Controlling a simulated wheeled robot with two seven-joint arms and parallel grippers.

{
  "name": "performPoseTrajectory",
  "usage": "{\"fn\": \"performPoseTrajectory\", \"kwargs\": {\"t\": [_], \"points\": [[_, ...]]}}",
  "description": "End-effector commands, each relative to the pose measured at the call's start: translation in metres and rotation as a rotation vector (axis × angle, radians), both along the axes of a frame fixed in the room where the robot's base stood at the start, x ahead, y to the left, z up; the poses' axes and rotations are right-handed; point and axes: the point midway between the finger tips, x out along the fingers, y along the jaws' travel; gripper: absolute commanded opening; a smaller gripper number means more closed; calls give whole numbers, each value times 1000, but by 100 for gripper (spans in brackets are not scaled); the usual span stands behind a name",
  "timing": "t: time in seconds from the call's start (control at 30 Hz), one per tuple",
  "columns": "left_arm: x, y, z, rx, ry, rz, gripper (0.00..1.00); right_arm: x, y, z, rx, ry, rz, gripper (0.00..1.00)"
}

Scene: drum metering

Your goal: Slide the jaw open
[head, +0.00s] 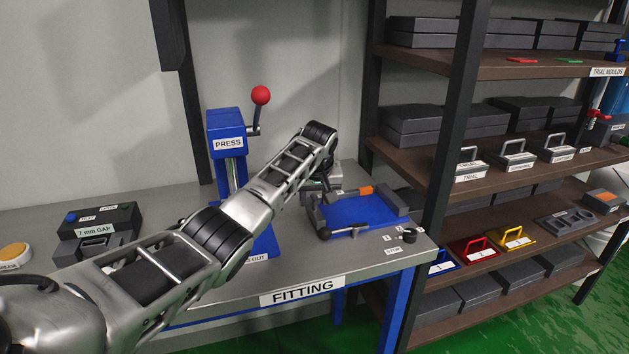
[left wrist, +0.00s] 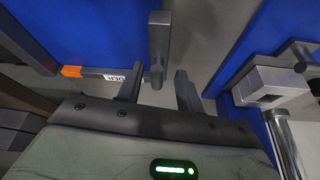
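A blue fixture plate (head: 358,211) with dark grey jaw blocks and an orange block (head: 366,190) sits at the right end of the bench. In the left wrist view the blue plate (left wrist: 75,28) lies at the upper left, with the orange block (left wrist: 72,71) and a small label, upside down, on its edge. A dark grey upright bar (left wrist: 158,40) stands just ahead of my left gripper (left wrist: 160,82), its lower end in line with the gap. The fingers are apart, and I see no clear contact. In the head view my left gripper (head: 325,186) is partly hidden by my arm. My right gripper is not in view.
A blue press (head: 228,150) with a red-knobbed lever (head: 261,95) stands left of the fixture, close to my left arm. A dark gap box (head: 95,232) sits on the bench's left. Shelves with moulds (head: 515,155) stand at the right, beside the bench end.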

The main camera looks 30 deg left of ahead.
Motion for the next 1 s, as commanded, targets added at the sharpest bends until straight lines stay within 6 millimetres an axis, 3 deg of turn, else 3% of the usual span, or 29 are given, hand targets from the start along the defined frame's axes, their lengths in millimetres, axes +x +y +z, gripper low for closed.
{"fn": "performPoseTrajectory", "kwargs": {"t": [0.6,0.8,1.0], "points": [[-39,-29,121,2,-3,1,36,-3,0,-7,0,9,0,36],[-45,-34,139,1,0,3,36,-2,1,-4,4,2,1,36],[-47,-34,142,2,3,3,36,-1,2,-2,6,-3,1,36]]}}
